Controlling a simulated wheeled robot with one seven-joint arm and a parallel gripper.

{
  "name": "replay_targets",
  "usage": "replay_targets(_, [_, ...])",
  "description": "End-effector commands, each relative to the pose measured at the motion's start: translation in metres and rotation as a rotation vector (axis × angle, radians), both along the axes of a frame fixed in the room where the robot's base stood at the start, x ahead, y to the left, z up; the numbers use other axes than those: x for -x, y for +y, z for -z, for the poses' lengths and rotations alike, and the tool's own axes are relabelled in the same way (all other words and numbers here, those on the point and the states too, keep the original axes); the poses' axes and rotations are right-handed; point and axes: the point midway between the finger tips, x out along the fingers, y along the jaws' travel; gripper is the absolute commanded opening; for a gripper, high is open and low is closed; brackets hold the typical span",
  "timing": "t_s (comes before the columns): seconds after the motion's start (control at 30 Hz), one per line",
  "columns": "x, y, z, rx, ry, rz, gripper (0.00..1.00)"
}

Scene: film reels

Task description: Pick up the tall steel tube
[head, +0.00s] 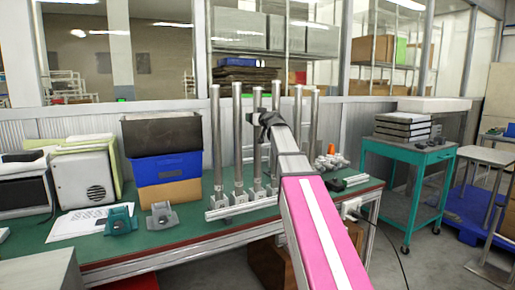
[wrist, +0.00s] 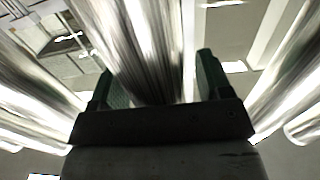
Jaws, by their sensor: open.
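Several tall steel tubes (head: 216,140) stand upright in a row on the green bench, their feet in a metal rail (head: 240,202). My gripper (head: 263,120) is among the upper parts of the middle tubes and hides part of them. In the wrist view my gripper (wrist: 158,78) is open, with one dark green finger at each side. One shiny tube (wrist: 140,40) shows between the fingers. I cannot tell whether either finger touches it. Other tubes rise close outside the left finger (wrist: 40,75) and the right finger (wrist: 285,80).
Stacked black and blue bins (head: 168,165) stand left of the tubes. Teal and grey metal brackets (head: 119,222) sit on the bench at the front left. Small parts and an orange piece (head: 331,149) lie right of the tubes. A teal cart (head: 408,172) stands apart at the right.

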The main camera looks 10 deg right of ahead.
Motion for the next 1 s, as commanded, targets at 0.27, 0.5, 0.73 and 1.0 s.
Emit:
replay_targets(0.27, [0.0,0.0,0.0,0.0,0.0,0.0,0.0])
replay_targets(0.5, [0.0,0.0,-0.001,-0.001,-0.001,0.0,0.0])
replay_targets(0.73, [-0.001,0.0,-0.017,-0.001,-0.002,0.0,0.0])
replay_targets(1.0, [-0.001,0.0,-0.064,0.0,-0.003,0.0,0.0])
